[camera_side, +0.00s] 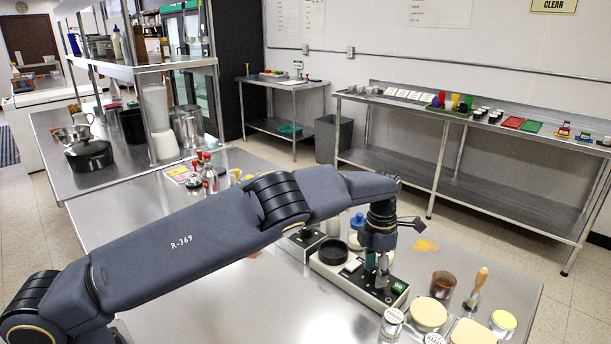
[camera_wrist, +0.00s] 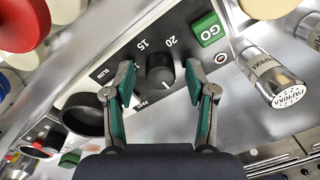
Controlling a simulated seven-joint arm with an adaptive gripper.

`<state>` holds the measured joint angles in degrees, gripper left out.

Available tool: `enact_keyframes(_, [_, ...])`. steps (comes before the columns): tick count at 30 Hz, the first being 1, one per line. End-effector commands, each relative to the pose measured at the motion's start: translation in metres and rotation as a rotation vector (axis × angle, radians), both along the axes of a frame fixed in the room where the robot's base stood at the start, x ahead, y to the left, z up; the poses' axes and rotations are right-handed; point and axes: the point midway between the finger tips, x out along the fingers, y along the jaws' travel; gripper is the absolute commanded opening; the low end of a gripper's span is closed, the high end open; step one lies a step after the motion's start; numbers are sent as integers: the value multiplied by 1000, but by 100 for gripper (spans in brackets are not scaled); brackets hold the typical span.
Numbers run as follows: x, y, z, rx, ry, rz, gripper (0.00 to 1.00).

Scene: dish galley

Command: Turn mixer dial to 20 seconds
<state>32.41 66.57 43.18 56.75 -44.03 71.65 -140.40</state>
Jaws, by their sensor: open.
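The mixer dial (camera_wrist: 158,84) is a round black knob on a grey panel in the wrist view. Its white mark faces the bottom of the picture, away from the printed 20 and 15. Another number left of the dial is partly hidden by a finger. My gripper (camera_wrist: 161,70) is open, with one green-padded finger on each side of the dial and a gap visible to each. In the side view my gripper (camera_side: 377,268) points down over the mixer base (camera_side: 341,279); the dial is hidden there.
A green GO button (camera_wrist: 208,30) sits beside the dial, near the right finger. A black round cup (camera_wrist: 84,112) is to the left. A paprika shaker (camera_wrist: 275,82) stands close on the right. Jars with pale lids (camera_side: 429,314) stand in front of the mixer.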

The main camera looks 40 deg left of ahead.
Motion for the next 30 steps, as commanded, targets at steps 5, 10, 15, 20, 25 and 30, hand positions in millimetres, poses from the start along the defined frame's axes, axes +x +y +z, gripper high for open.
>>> enact_keyframes(5, [0, 0, 0, 0, 0, 0, 47])
enact_keyframes(10, [0, 0, 1, -1, 1, 0, 29])
enact_keyframes(15, [0, 0, 1, -1, 1, 0, 11])
enact_keyframes(20, [0, 0, 1, -1, 1, 0, 0])
enact_keyframes(25, [0, 0, 1, -1, 0, -9, 0])
enact_keyframes(30, [1, 0, 1, -3, 0, -58, 0])
